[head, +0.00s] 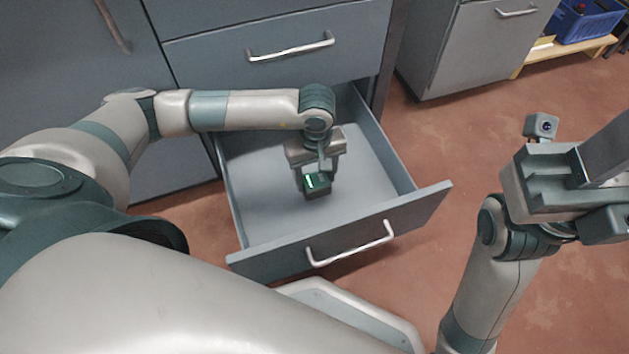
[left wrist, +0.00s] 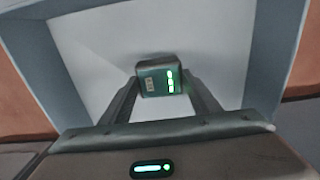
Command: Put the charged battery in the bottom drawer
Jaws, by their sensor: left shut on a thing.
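The battery (head: 318,184) is a small dark block with green lit bars on its face. It also shows in the left wrist view (left wrist: 158,80), between the two fingertips. My left gripper (head: 312,174) is shut on it and points down inside the open bottom drawer (head: 270,219). The drawer's pale floor lies under the battery; I cannot tell whether the two touch. The drawer (left wrist: 90,55) looks otherwise empty in the left wrist view. My right gripper (head: 590,190) is at the right edge, away from the drawer; its fingertips are cut off.
The drawer front with its handle (head: 350,246) faces me. A closed drawer (head: 275,35) sits above it. Another grey cabinet (head: 465,45) stands at the back right, beside a low wooden shelf with a blue crate (head: 590,22). The red floor right of the drawer is clear.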

